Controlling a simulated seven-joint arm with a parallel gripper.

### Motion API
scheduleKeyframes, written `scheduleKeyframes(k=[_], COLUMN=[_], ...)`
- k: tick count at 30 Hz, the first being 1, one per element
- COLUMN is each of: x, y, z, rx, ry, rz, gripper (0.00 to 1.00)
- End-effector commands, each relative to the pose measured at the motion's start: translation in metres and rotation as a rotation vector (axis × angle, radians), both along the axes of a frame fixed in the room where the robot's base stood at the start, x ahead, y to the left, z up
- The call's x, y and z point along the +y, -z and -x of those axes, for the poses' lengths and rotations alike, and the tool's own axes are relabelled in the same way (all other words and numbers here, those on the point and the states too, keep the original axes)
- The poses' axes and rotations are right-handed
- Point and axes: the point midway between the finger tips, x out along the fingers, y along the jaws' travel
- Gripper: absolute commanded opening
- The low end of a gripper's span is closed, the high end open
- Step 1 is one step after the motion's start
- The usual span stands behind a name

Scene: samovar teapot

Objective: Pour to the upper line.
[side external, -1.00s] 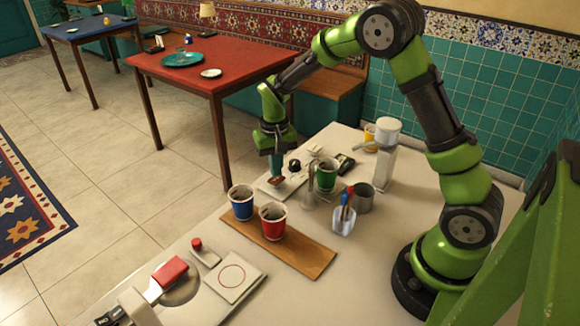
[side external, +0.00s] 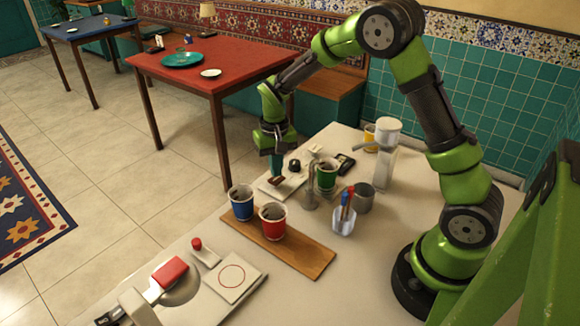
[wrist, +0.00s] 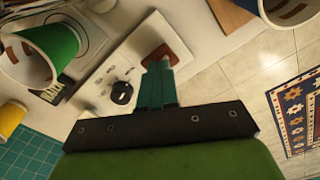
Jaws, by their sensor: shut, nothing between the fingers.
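My gripper (side external: 277,180) is shut and empty, pointing down at a white panel (side external: 270,192) on the table. In the wrist view its teal fingertips (wrist: 157,62) are at a brown square piece (wrist: 168,54) on that panel; I cannot tell whether they touch. A black knob (wrist: 122,93) sits on the same panel. A green cup (side external: 326,174) stands right of the panel. In the wrist view the green cup (wrist: 50,45) shows a white inside with brown marks. A white and grey dispenser (side external: 384,155) stands behind, to the right.
A blue cup (side external: 241,203) and a red cup (side external: 272,221) stand on or by a wooden board (side external: 305,258). A grey metal cup (side external: 363,198), a clear holder with pens (side external: 344,218) and a yellow cup (side external: 370,137) stand nearby.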

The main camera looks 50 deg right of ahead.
Motion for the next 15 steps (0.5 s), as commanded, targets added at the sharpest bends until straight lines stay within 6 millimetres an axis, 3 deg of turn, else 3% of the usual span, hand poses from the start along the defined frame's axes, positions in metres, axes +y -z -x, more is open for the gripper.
scheduleKeyframes(k=[15], x=[0.0], y=[0.0096], z=[-0.0001], rx=[0.001], ry=[0.0], rz=[0.0], gripper=[0.0])
